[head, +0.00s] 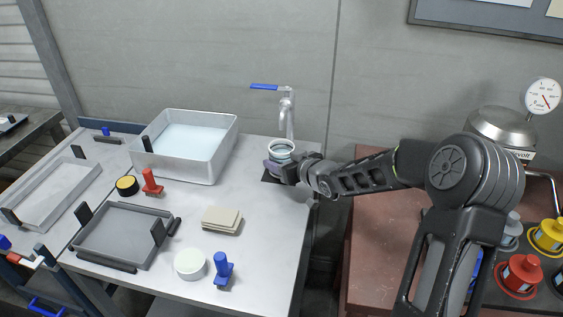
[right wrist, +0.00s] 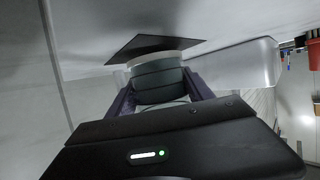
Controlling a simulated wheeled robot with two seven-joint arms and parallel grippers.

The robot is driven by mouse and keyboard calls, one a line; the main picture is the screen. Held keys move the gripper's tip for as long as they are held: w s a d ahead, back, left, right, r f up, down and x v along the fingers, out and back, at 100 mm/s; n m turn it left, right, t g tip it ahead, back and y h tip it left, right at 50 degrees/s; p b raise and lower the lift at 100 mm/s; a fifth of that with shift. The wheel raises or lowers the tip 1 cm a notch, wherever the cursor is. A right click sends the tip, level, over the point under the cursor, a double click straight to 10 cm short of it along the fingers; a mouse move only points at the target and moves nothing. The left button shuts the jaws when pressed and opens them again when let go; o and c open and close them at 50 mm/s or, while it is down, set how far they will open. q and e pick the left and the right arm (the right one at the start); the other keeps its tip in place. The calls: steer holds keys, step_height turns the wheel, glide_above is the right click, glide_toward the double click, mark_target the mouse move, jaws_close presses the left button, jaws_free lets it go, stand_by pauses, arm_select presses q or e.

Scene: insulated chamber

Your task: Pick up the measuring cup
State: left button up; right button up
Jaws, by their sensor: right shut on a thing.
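The measuring cup (head: 281,150) is a pale, round vessel with a white rim, at the back right of the white table under the tap. My right gripper (head: 282,165) reaches it from the right and is shut on it. In the right wrist view the cup (right wrist: 157,82) shows grey-green between the two purple fingers of the gripper (right wrist: 160,98). A dark square mat (right wrist: 150,47) lies right at the cup's base; I cannot tell whether the cup touches it. My left gripper is not in view.
A tap (head: 286,115) with a blue lever stands behind the cup. A white basin of liquid (head: 165,165) is to the left. A grey tray (head: 120,232), red stamp (head: 151,183), blue stamp (head: 223,270), white round tub (head: 190,264) and beige pads (head: 222,220) occupy the table.

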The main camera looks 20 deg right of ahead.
steer(key=shift+r, duration=1.3)
steer(key=shift+s+d+r, duration=0.1)
steer(key=shift+s+r, duration=0.05)
steer(key=s+d, duration=0.2)
steer(key=s, duration=1.5)
steer(key=shift+s+d+p, duration=0.15)
steer(key=shift+s+p, duration=0.05)
steer(key=shift+p, duration=0.25)
